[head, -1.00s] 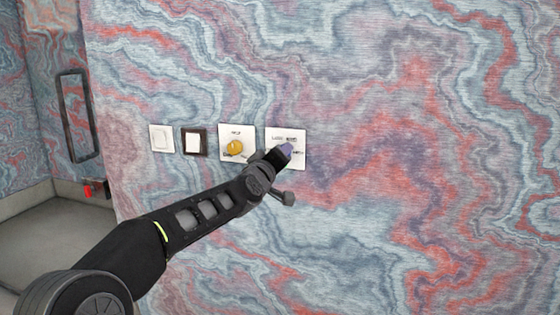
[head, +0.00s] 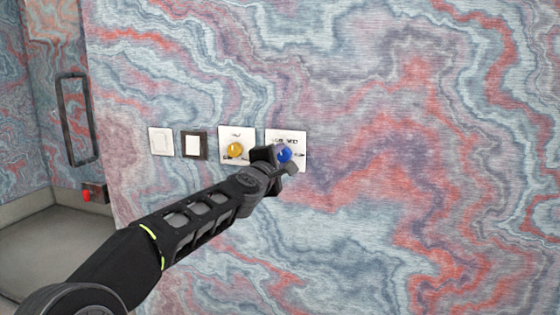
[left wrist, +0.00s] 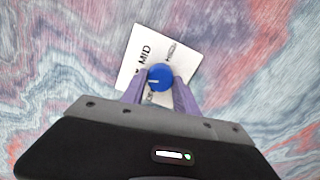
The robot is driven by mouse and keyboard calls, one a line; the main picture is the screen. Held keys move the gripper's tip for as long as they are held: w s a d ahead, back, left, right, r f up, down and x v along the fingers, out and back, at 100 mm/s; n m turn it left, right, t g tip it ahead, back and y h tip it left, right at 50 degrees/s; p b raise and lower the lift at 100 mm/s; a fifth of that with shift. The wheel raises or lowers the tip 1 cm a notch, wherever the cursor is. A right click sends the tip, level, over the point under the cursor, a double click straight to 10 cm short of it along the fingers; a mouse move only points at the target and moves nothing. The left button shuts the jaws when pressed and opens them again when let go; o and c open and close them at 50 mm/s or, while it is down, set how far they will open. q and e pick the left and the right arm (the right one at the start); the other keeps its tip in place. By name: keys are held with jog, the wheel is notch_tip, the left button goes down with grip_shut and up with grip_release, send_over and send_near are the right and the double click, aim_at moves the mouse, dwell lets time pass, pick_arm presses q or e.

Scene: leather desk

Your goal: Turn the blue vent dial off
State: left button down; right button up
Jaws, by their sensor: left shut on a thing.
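The blue vent dial (head: 285,153) sits on a white plate (head: 300,161) on the wall, the rightmost in the row. My left gripper (head: 280,160) is at this dial, its fingers shut on the dial's sides. In the left wrist view the blue dial (left wrist: 160,78) is between the two purple fingertips, with a white pointer mark on its face. The plate (left wrist: 135,55) there shows "MID" and part of "HIGH"; the lettering near the lower fingers is partly hidden. My right gripper is in neither view.
A yellow dial (head: 235,150) on a white plate is just left of the blue one. Further left are a dark-framed switch (head: 194,144) and a white switch (head: 161,141). A red-buttoned box (head: 94,192) is at far left. The wall on the right is bare.

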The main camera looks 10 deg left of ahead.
pick_arm(q)
jog(key=n, duration=0.3)
jog(key=shift+f+n+b, duration=0.2)
jog(key=shift+n+b, duration=0.2)
jog(key=n, duration=0.3)
jog(key=shift+n+b, duration=0.3)
jog(key=shift+b, duration=0.05)
jog(key=n+b, duration=0.1)
jog(key=n, duration=0.5)
jog(key=shift+d, duration=0.1)
jog(key=c, duration=0.9)
grip_release()
jog(key=shift+c, duration=0.2)
